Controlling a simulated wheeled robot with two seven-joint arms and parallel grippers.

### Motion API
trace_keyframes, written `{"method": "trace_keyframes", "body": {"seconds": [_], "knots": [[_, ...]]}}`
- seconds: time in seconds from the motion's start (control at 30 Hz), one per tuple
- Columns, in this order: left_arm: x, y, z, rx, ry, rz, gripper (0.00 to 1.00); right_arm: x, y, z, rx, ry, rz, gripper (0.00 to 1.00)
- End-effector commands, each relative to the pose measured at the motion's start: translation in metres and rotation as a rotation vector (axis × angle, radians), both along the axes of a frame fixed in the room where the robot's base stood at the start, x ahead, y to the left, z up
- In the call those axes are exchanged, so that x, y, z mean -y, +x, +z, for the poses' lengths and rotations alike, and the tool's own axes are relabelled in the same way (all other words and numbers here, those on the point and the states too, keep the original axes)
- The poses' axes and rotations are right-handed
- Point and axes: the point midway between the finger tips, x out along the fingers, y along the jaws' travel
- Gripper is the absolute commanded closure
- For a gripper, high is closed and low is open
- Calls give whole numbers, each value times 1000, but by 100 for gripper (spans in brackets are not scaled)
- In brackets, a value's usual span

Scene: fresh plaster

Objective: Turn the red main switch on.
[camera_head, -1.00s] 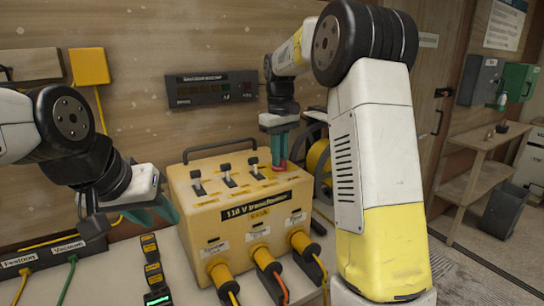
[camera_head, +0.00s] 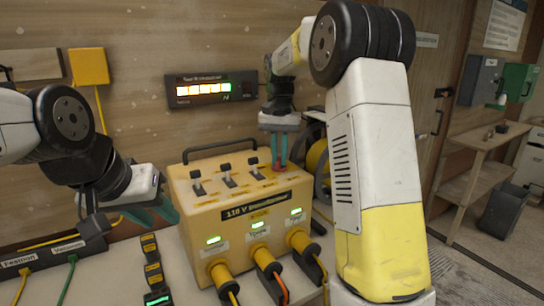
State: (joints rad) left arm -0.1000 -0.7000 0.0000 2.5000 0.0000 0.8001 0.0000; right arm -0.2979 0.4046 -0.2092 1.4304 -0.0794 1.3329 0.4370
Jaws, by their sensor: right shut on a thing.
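The yellow 110 V transformer box (camera_head: 208,222) stands on the bench in the middle. The red main switch (camera_head: 279,165) is at the right end of its top, mostly hidden between the fingers of my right gripper (camera_head: 279,160). That gripper points down and is shut on the switch. Three black toggle levers (camera_head: 226,168) stand in a row to its left. Three green lamps (camera_head: 257,225) are lit on the front of the box. My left gripper (camera_head: 150,212) is to the left of the box, apart from it; its finger gap is hard to see.
A wall display (camera_head: 212,89) above the box shows lit orange-white segments and a green readout. Thick yellow plugs (camera_head: 220,272) with cables stick out of the box front. A socket strip (camera_head: 45,257) lies at left. A wooden side table (camera_head: 482,160) stands at right.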

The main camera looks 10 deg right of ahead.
Motion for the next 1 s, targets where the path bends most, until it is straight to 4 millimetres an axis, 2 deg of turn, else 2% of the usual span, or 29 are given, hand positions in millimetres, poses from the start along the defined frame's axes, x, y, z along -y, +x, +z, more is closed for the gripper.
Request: {"method": "trace_keyframes", "body": {"seconds": [0.3,0.77,0.8,0.87,0.9,1.0], "knots": [[0,0,0,0,0,0,64,0,1,2,4,1,-89,100],[0,0,0,0,0,0,64,0,1,2,5,0,-101,100],[0,0,0,0,0,0,64,0,1,2,6,1,-101,81],[0,0,0,0,0,0,64,0,1,2,5,0,-100,69],[0,0,0,0,0,0,64,0,1,1,4,1,-100,65],[0,0,0,0,0,0,64,0,1,1,3,0,-100,65]]}}
